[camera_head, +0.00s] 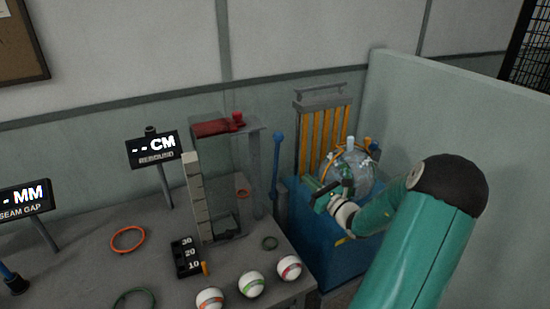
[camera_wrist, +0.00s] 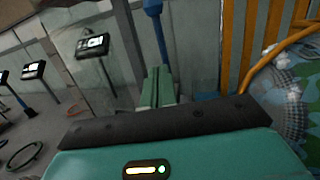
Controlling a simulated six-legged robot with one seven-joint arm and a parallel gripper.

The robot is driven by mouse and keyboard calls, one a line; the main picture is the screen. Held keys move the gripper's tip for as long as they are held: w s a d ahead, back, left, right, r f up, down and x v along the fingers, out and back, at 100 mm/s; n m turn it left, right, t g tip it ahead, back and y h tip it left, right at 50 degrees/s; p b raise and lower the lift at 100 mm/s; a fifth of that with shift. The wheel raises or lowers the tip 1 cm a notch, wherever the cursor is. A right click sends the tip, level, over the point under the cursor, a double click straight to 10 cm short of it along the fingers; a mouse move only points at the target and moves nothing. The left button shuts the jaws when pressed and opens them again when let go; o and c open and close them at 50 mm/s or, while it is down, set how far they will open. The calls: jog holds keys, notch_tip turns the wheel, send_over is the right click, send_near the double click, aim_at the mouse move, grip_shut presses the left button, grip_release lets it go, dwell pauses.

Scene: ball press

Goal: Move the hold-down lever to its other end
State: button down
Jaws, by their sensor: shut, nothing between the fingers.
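An upright blue lever with a rounded knob (camera_head: 278,137) stands between the rebound stand and the blue machine; it looks like the hold-down lever, though no label shows. In the wrist view the blue lever (camera_wrist: 154,12) rises just beyond my fingertips, its lower part hidden behind them. My gripper (camera_head: 323,196) is over the near left part of the blue machine (camera_head: 345,262), to the right of the lever. In the wrist view my gripper (camera_wrist: 158,85) has its green fingers together, with nothing between them. I cannot tell whether the fingers touch the lever.
A clear dome (camera_head: 352,170) and yellow bars (camera_head: 322,130) stand on the machine, close to my gripper. A grey partition (camera_head: 450,105) stands on the right. The grey table (camera_head: 85,270) holds several balls, coloured rings, a rebound display (camera_head: 153,148) and a seam gap display (camera_head: 22,198).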

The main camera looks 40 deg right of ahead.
aim_at(278, 152)
jog(key=shift+t, duration=0.3)
jog(key=x, duration=1.3)
jog(key=shift+w, duration=0.1)
jog(key=shift+w, duration=0.1)
jog(key=shift+w+d+r+g, duration=0.15)
jog(key=shift+w+r+g, duration=0.2)
jog(key=shift+w, duration=0.2)
jog(key=shift+w+d+r+g, duration=0.15)
jog(key=shift+w+r+g, duration=0.15)
jog(key=shift+w, duration=0.3)
jog(key=shift+w, duration=0.1)
